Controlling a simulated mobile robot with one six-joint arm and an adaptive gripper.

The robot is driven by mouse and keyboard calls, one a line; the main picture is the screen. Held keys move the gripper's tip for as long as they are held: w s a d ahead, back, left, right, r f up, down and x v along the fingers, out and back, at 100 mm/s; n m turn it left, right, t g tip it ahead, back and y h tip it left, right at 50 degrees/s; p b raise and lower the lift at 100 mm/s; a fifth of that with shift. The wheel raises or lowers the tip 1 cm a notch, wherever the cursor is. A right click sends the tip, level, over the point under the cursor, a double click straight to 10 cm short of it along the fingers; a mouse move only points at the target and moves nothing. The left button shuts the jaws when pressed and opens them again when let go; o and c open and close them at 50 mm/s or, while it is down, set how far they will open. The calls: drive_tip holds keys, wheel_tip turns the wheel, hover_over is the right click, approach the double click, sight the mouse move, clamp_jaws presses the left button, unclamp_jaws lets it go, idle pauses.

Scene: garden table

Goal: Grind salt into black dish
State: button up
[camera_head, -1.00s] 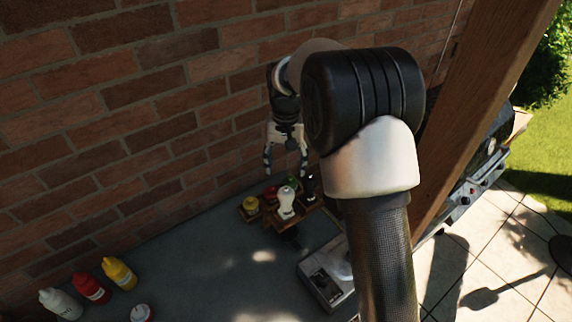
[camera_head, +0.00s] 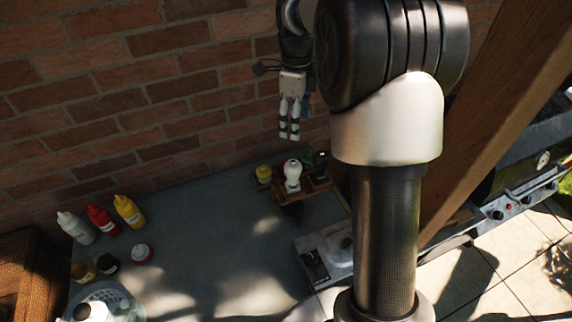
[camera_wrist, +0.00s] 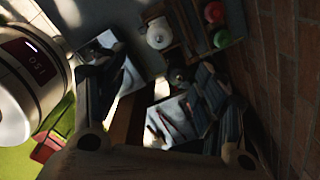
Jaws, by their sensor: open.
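A white grinder (camera_head: 292,174), which I take to be the salt one, stands upright in a small wooden caddy (camera_head: 318,185) near the brick wall. A black grinder (camera_head: 321,160) stands beside it on the right. My gripper (camera_head: 289,136) hangs above and behind the caddy, fingers down, open and empty, apart from the grinders. The wrist view shows the white grinder's top (camera_wrist: 160,34) and a dark rounded top (camera_wrist: 180,77) beyond the fingers. A dark shape (camera_head: 293,208) lies at the caddy's front; I cannot tell whether it is the black dish.
White, red and yellow bottles (camera_head: 104,219) stand at the table's left. Small jars (camera_head: 107,264) and a pale bowl (camera_head: 118,297) are in front of them. The middle of the grey table (camera_head: 205,235) is clear.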

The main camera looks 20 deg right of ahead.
sight(293, 163)
wheel_tip(293, 163, down, 17)
drive_tip(key=shift+a+f+b, duration=0.1)
drive_tip(key=shift+f+b, duration=0.05)
drive_tip(key=shift+b, duration=0.5)
drive_tip(key=shift+c, duration=0.5)
drive_tip(key=c, duration=1)
